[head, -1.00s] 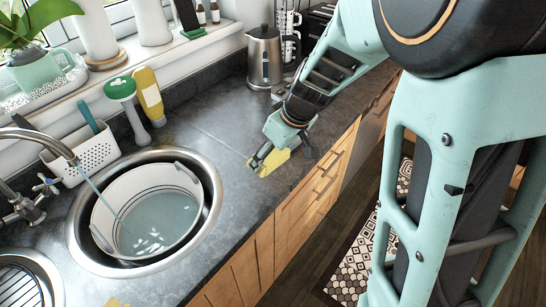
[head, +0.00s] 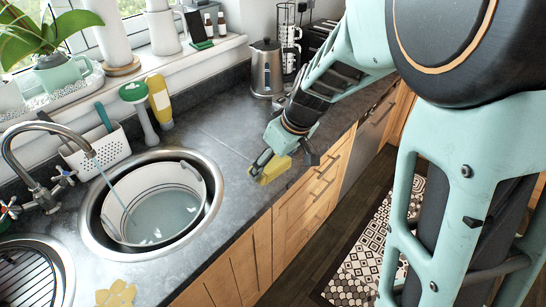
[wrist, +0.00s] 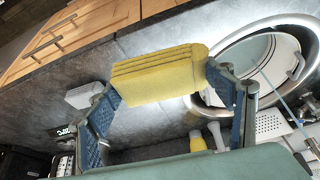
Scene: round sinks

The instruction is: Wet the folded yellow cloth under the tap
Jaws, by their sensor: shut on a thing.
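My gripper (head: 272,163) is shut on the folded yellow cloth (head: 275,170), near the counter's front edge to the right of the sink. In the wrist view the cloth (wrist: 155,75) shows several stacked folds, held between the two blue-padded fingers (wrist: 170,95). The tap (head: 48,128) stands behind the left side of the round sink (head: 92,222). A thin stream of water (head: 112,190) runs from its spout into a white tub (head: 190,178) inside the sink. The tub holds water. The cloth is clear of the stream.
A crumpled yellow piece (head: 116,294) lies on the counter in front of the sink. A white caddy (head: 112,148), a green-topped brush (head: 140,105) and a yellow bottle (head: 159,100) stand behind it. A kettle (head: 266,68) stands farther back. The counter between sink and gripper is clear.

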